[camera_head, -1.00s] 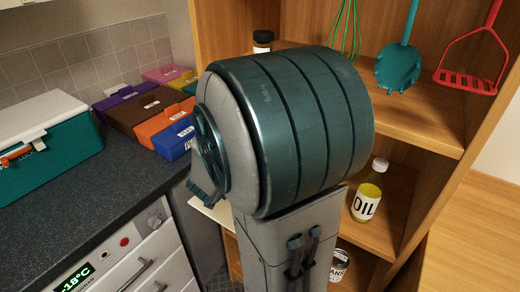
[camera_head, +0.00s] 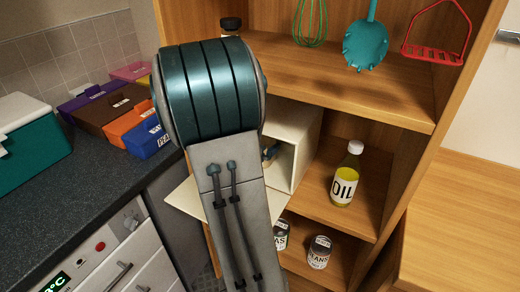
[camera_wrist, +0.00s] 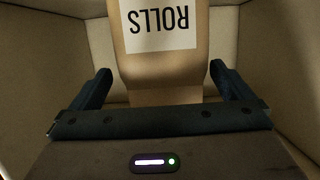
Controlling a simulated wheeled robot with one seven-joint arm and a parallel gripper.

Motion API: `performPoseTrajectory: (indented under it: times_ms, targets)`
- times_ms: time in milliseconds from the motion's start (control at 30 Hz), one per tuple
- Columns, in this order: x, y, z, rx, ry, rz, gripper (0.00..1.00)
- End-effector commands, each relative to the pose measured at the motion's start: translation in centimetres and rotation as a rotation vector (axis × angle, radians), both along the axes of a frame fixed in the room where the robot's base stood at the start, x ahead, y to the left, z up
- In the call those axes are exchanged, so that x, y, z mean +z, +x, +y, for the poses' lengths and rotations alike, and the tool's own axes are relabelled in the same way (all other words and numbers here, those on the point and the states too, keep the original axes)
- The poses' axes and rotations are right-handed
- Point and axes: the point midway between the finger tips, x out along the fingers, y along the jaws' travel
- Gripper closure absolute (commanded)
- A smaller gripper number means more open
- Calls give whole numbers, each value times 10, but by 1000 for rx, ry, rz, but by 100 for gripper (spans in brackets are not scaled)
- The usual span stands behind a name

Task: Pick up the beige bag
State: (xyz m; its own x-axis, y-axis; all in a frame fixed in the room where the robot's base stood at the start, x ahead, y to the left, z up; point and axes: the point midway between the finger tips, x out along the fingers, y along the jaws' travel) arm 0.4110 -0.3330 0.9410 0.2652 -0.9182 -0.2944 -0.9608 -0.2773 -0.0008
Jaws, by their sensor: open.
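The beige bag (camera_wrist: 160,72) carries a white label reading ROLLS, upside down in the wrist view. It stands inside a pale, box-like compartment. My gripper (camera_wrist: 160,82) is open, with one dark finger on each side of the bag's near end. Small gaps seem to show between fingers and bag, and I cannot tell whether either finger touches it. In the head view, the cream box (camera_head: 305,150) sits in the wooden shelf unit with its front flap (camera_head: 184,203) open. My arm hides most of its inside, and the bag cannot be made out there.
An oil bottle (camera_head: 345,178) stands right of the cream box, with cans (camera_head: 319,252) below. Utensils hang above, including a red masher (camera_head: 437,40). Coloured boxes (camera_head: 122,118) and a teal cooler (camera_head: 35,140) stand on the left counter. The box walls closely surround my gripper.

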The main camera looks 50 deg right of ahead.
Motion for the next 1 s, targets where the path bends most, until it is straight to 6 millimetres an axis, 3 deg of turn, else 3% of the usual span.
performPoseTrajectory:
  times_ms: [300,600,800,1000]
  targets:
    - [-15,14,-38,-2,1,2,0]
    - [-16,16,-43,1,1,1,0]
    - [-16,16,-43,1,1,1,47]
    - [-16,16,-43,1,0,0,47]
